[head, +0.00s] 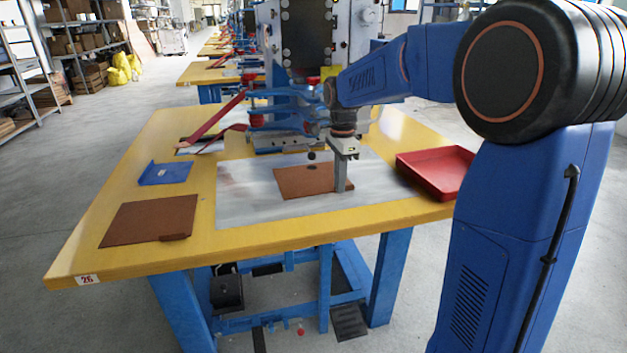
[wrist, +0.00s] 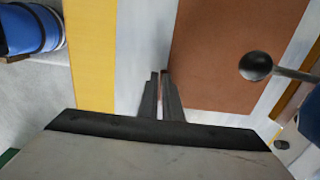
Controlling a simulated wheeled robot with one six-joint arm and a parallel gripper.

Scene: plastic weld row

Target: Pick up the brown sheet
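A brown sheet (head: 303,182) lies flat on the pale metal plate in the middle of the yellow table; it fills the upper middle of the wrist view (wrist: 215,50). A second brown sheet (head: 150,220), with a small brown piece at its front edge, lies on the table at the left. My gripper (head: 341,188) points down at the right end of the sheet on the plate. In the wrist view its two fingers (wrist: 160,75) are close together with a narrow gap, at that sheet's edge. Whether the edge is between the fingertips cannot be made out.
A red tray (head: 437,190) stands at the table's right. A blue sheet (head: 165,173) lies on the left, in front of red-handled levers. The blue welding machine (head: 305,60) rises behind the metal plate (head: 245,205). A black ball knob (wrist: 256,66) is near the sheet in the wrist view.

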